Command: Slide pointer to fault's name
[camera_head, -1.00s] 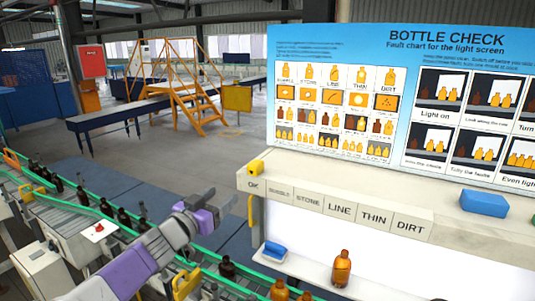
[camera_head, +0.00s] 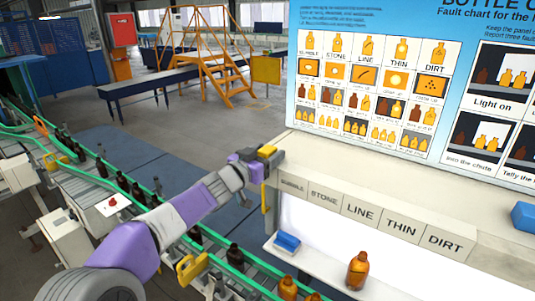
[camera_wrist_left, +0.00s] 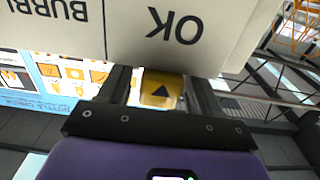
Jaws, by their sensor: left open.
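The yellow pointer (camera_head: 267,151) sits at the left end of the shelf edge, by the OK label (camera_wrist_left: 174,26). My arm covers that label in the head view. The label strip (camera_head: 360,213) runs on to BUBBLE, STONE, LINE, THIN and DIRT. My left gripper (camera_head: 270,164) is at the pointer. In the left wrist view the pointer (camera_wrist_left: 161,90), with a black triangle, lies between the two open dark fingers; contact cannot be told. An amber bottle (camera_head: 357,270) stands upright on the lit shelf below. My right gripper is not in view.
The fault chart board (camera_head: 400,80) stands behind the shelf. A blue block (camera_head: 523,217) lies on the upper shelf at right, and another blue item (camera_head: 287,243) lies on the lower shelf. A conveyor with dark bottles (camera_head: 124,183) runs at left. The shelf front along the labels looks clear.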

